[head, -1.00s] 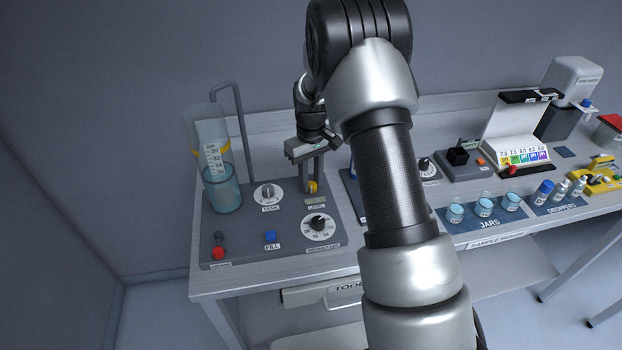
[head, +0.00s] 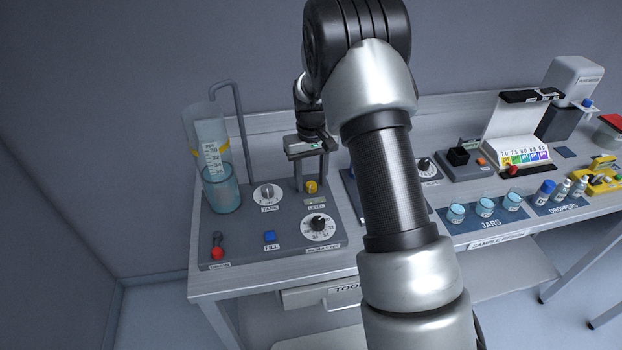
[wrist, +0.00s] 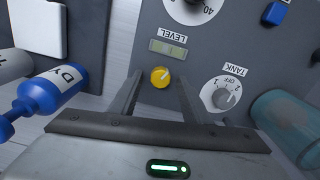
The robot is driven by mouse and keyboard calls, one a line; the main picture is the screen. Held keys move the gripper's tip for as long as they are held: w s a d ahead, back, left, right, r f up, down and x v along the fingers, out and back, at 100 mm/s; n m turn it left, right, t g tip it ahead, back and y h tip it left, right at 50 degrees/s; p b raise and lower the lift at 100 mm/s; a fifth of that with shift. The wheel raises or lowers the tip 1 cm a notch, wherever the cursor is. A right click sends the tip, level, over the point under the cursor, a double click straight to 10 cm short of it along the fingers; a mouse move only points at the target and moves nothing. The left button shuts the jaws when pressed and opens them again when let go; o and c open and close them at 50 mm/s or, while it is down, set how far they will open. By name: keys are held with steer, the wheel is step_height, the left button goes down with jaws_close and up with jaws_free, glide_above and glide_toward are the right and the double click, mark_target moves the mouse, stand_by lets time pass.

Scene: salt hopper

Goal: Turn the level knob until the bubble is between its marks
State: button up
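The yellow level knob (head: 311,186) sits on the grey panel beside the LEVEL label. In the wrist view, the knob (wrist: 160,77) shows between my two fingertips. My gripper (wrist: 157,73) is open, with one finger on each side of the knob and a gap visible around it. In the head view, my gripper (head: 310,178) points down over the knob. The pale green level vial (wrist: 168,48) lies between the knob and the LEVEL label; it also shows in the head view (head: 315,202). The bubble and its marks are too small to make out.
The TANK dial (head: 267,195) is left of the knob, and a larger numbered dial (head: 319,226) is in front. A water cylinder (head: 220,185) stands at the panel's left. A blue FILL button (head: 270,237) and red-knobbed lever (head: 217,252) are near the front edge.

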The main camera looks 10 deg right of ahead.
mark_target(311, 184)
step_height(311, 184, up, 18)
steer(key=shift+f, duration=0.25)
stand_by(0.3)
steer(key=s+r+t, duration=0.3)
steer(key=s+r, duration=0.9)
steer(key=s, duration=0.1)
steer(key=s+f+m+t+p, duration=0.1)
steer(key=s+t, duration=0.1)
steer(key=s, duration=1.5)
steer(key=shift+s+m+t+p, duration=0.3)
steer(key=shift+s+p, duration=0.05)
